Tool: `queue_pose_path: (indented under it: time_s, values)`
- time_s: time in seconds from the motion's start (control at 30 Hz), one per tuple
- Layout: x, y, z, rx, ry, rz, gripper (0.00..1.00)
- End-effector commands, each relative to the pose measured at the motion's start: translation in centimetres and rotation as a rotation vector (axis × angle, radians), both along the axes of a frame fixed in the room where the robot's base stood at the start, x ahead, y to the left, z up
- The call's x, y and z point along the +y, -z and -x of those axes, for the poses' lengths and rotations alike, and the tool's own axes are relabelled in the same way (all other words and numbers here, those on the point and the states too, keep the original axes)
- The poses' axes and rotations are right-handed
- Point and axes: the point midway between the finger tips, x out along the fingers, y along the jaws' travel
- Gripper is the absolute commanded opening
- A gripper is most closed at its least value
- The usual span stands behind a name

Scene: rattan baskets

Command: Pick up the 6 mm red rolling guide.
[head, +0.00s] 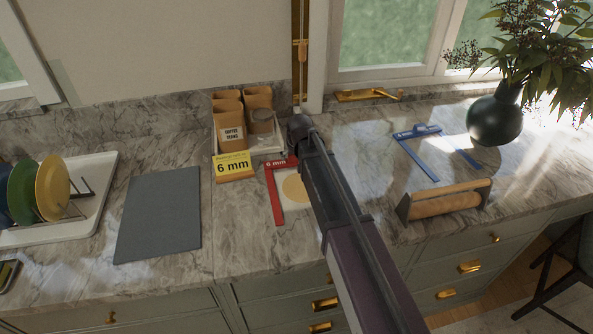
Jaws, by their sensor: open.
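The red rolling guide (274,192) lies flat on the marble counter near the middle of the head view. It is a thin red frame with "6 mm" on its far bar. Its left bar shows in full, and my arm covers its right part. A pale round disc (295,188) lies within the frame, partly covered by my arm. My arm comes up from the bottom and ends in a dark rounded joint beyond the guide. I cannot make out my gripper's fingers, and nothing held shows.
A yellow "6 mm" card (233,166) stands left of the guide, before a tray of brown containers (229,131). A grey mat (159,215) lies further left. A blue guide (419,156) and a wooden roller on a stand (445,199) are right of my arm.

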Motion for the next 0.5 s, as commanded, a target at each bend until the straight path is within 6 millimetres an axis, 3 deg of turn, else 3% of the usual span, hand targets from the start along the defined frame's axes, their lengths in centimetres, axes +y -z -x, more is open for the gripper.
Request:
queue_pose_path:
  time_s: [0.03,0.3,0.37,0.4,0.5]
  values:
    - [0.00,0.00,0.00,0.000,0.000,0.000,0.94]
    - [0.01,0.00,0.00,0.000,0.000,0.000,0.17]
    - [0.02,0.00,0.01,0.000,0.000,0.000,0.17]
    - [0.02,0.01,-0.01,0.000,0.000,0.000,0.11]
    - [0.02,0.01,0.00,0.000,0.000,0.000,0.10]
